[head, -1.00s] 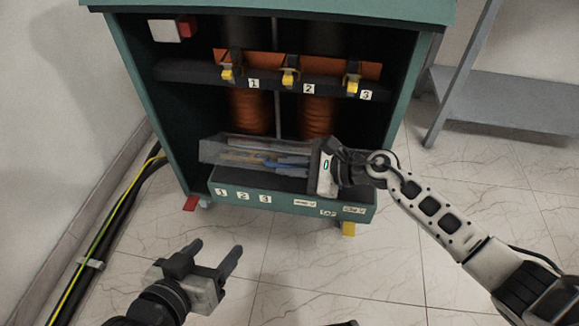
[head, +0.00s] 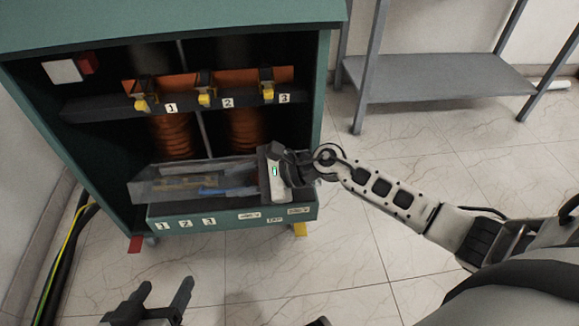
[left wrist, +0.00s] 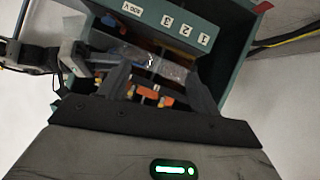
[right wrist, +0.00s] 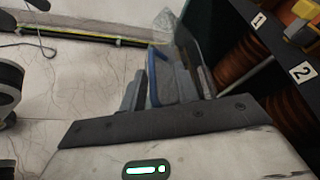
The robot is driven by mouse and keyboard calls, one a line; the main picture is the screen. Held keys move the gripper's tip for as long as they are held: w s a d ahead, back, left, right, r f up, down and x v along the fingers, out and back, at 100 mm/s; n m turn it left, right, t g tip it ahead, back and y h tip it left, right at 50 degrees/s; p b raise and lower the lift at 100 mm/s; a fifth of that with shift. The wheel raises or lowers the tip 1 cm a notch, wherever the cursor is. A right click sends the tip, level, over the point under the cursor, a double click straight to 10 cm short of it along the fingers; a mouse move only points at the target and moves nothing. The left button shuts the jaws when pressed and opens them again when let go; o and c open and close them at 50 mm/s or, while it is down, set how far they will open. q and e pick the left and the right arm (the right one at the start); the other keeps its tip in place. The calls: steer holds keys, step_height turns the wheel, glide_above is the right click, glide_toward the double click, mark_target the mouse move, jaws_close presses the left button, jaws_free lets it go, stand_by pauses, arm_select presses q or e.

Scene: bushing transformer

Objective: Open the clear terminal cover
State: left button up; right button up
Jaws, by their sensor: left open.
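The clear terminal cover (head: 150,187) is a long see-through box along the front ledge of the green transformer cabinet (head: 325,90). Dull yellowish and blue shapes show through it. My right gripper (head: 235,190) is at the cover's right end, its fingers reaching left along or behind it. In the right wrist view its fingers (right wrist: 160,85) flank a blue-edged piece, with a clear corner beyond; contact and grip are unclear. My left gripper (head: 166,285) is open and empty, low in front of the cabinet. In the left wrist view its fingers (left wrist: 157,78) point toward the cover.
Inside the cabinet are orange coils (head: 172,135) and yellow clamps labelled 1, 2, 3. A grey shelf (head: 440,80) stands at the right. Black and yellow cables (head: 58,250) run along the left wall. The tiled floor (head: 380,275) in front is clear.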

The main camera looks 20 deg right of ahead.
steer(key=v, duration=1.2)
steer(key=shift+d, duration=0.35)
steer(key=shift+s, duration=0.1)
